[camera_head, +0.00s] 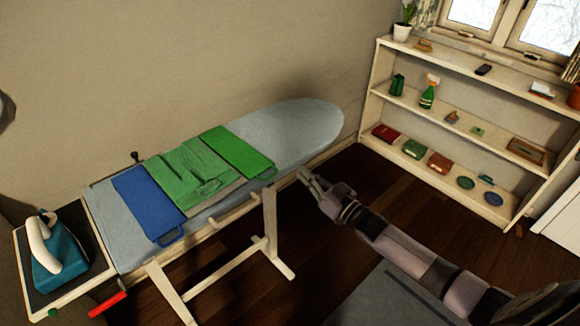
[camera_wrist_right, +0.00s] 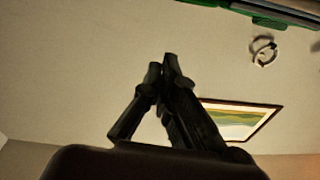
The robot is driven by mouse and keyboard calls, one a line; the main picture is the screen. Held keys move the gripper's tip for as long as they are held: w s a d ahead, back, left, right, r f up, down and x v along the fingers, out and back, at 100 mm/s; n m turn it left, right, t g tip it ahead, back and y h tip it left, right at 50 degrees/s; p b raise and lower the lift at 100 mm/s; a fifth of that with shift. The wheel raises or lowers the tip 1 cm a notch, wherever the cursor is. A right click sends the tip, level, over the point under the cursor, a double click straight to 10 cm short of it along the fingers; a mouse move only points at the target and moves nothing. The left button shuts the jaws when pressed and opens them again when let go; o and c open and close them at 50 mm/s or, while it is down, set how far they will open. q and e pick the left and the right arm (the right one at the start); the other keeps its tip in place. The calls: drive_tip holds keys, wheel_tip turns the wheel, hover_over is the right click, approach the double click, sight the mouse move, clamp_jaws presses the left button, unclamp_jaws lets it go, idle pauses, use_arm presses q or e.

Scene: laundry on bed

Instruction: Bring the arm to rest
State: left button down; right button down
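My right arm comes in from the lower right in the head view. Its gripper (camera_head: 309,181) is beside the near edge of the ironing board (camera_head: 300,125), low by the board's right half. In the right wrist view the two fingers of this gripper (camera_wrist_right: 163,68) come together at their tips, with nothing seen between them. My left gripper is not in view.
A teal iron (camera_head: 62,270) stands on the board's left end, near a red handle (camera_head: 108,304). A shelf unit (camera_head: 375,75) with several small items stands at the right. Dark floor (camera_head: 375,190) is open between board and shelf. A framed picture (camera_wrist_right: 240,119) hangs on the wall.

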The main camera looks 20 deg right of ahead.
drive_tip(key=shift+s+d+f, duration=0.1)
drive_tip(key=shift+s+d, duration=0.1)
drive_tip(key=shift+s, duration=0.15)
